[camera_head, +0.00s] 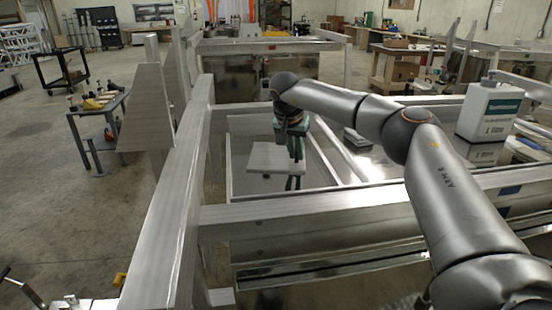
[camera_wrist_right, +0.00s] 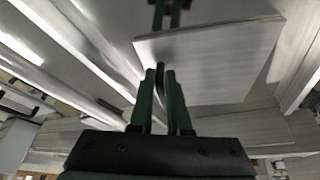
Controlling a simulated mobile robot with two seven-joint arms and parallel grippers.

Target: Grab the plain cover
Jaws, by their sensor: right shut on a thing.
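The plain cover, a flat pale grey square panel (camera_head: 272,160), is inside the open aluminium trailer bay near the middle of the head view. My right gripper (camera_head: 297,156) reaches down from above and its green fingers are at the panel's right edge. In the right wrist view, the two fingers (camera_wrist_right: 161,72) are shut on the edge of the cover (camera_wrist_right: 215,62), which extends to the upper right. A green, finger-like shape shows past the panel in both views and looks like a reflection in the shiny metal. My left gripper is not in view.
Aluminium rails (camera_head: 340,210) frame the bay on its near side and left side. A white bottle (camera_head: 488,110) stands on the surface at right. A tall grey panel (camera_head: 147,108) and a small tool table (camera_head: 88,128) stand at left. The floor (camera_head: 50,200) at left is mostly clear.

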